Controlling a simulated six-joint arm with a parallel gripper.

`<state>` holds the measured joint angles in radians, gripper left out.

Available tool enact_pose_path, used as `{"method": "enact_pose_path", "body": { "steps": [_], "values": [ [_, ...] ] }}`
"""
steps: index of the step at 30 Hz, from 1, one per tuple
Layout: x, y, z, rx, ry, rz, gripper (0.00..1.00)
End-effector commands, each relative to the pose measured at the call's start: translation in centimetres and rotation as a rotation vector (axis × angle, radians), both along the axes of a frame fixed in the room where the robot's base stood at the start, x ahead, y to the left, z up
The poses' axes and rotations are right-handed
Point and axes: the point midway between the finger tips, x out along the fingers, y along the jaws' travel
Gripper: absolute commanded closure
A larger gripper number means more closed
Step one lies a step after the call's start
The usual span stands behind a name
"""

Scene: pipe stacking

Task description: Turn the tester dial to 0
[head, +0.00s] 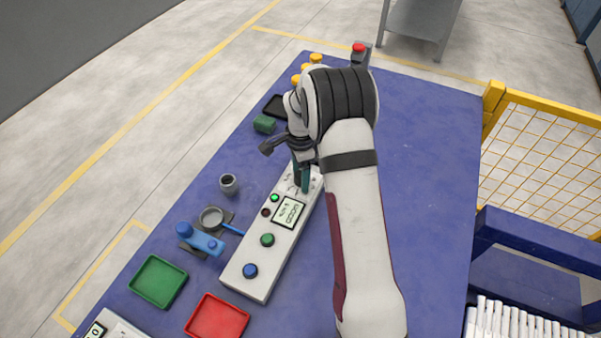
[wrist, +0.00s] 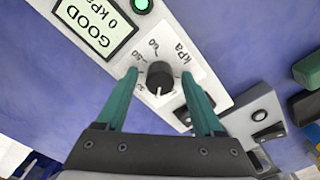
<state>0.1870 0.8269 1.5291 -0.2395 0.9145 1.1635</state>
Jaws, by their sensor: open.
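The white tester (head: 262,250) lies along the blue table, with a screen (head: 289,212) and several coloured buttons. In the wrist view its screen (wrist: 95,22) reads GOOD and 0 kPa. The black dial (wrist: 160,77) has a white pointer mark facing the bottom of the picture, and printed numbers and kPa around it; not all numbers are legible. My gripper (wrist: 159,76) is open, its two green fingers on either side of the dial with visible gaps. In the head view my gripper (head: 301,178) is over the tester's far end, and my arm hides the dial.
A grey cup (head: 228,184), a blue tool (head: 205,240), a green tray (head: 157,281) and a red tray (head: 217,318) are left of the tester. A green block (head: 264,124) and a red-button box (head: 359,52) stand farther back. The table's right side is mostly clear.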

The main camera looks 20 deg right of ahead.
Motion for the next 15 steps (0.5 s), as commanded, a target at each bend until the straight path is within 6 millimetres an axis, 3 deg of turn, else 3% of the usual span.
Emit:
{"method": "enact_pose_path", "body": {
  "steps": [4, 15],
  "values": [
    [0.0, 0.0, 0.02, 0.0, 0.0, 0.0, 0.33],
    [0.0, 0.0, 0.05, 0.0, 0.0, 0.001, 0.99]
  ]
}}
